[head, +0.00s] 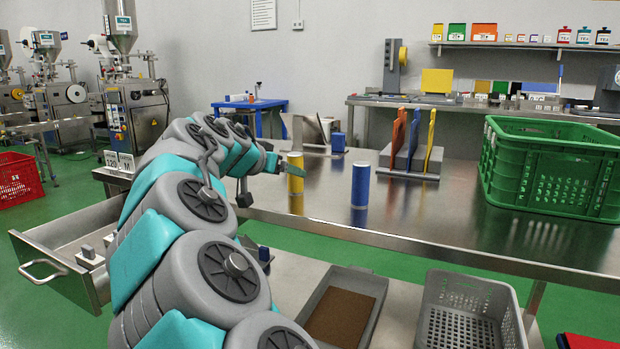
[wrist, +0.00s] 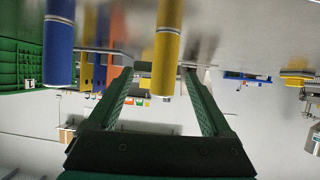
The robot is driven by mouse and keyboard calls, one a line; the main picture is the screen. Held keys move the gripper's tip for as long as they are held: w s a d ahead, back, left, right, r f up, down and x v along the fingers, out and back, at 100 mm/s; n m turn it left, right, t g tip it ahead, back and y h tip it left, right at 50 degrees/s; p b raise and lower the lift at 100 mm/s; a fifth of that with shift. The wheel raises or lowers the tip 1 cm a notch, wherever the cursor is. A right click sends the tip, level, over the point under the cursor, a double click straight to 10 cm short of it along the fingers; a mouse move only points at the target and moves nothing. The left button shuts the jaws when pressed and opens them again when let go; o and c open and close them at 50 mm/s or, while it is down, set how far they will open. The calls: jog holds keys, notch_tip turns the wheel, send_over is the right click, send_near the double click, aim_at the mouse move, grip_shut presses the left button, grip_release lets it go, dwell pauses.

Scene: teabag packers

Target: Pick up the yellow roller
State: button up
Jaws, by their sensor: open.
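The yellow roller (head: 295,185) stands upright on the steel table in the head view. My gripper (head: 294,169) is at its upper part, and one dark green finger crosses in front of it. The other finger is hard to make out there. In the upside-down wrist view, the yellow roller (wrist: 168,55) shows between the tips of my open gripper (wrist: 156,74), closer to the right finger. Whether the roller is fully between the fingers or just beyond the tips is unclear. I see no grip on it.
A blue roller (head: 360,185) stands upright to the right, also in the wrist view (wrist: 59,45). A rack (head: 412,164) with orange, blue and yellow upright pieces and a green crate (head: 550,165) stand farther right. The table (head: 440,215) is clear in front. A drawer (head: 75,250) is open at left.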

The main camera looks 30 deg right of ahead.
jog(key=shift+w+d+h, duration=0.4)
jog(key=shift+w+d, duration=0.45)
jog(key=shift+w, duration=0.1)
jog(key=x, duration=0.3)
jog(key=p+x, duration=0.1)
jog(key=x, duration=0.3)
jog(key=shift+w+d+r, duration=0.1)
jog(key=shift+w+d, duration=0.1)
jog(key=shift+w, duration=0.1)
grip_shut()
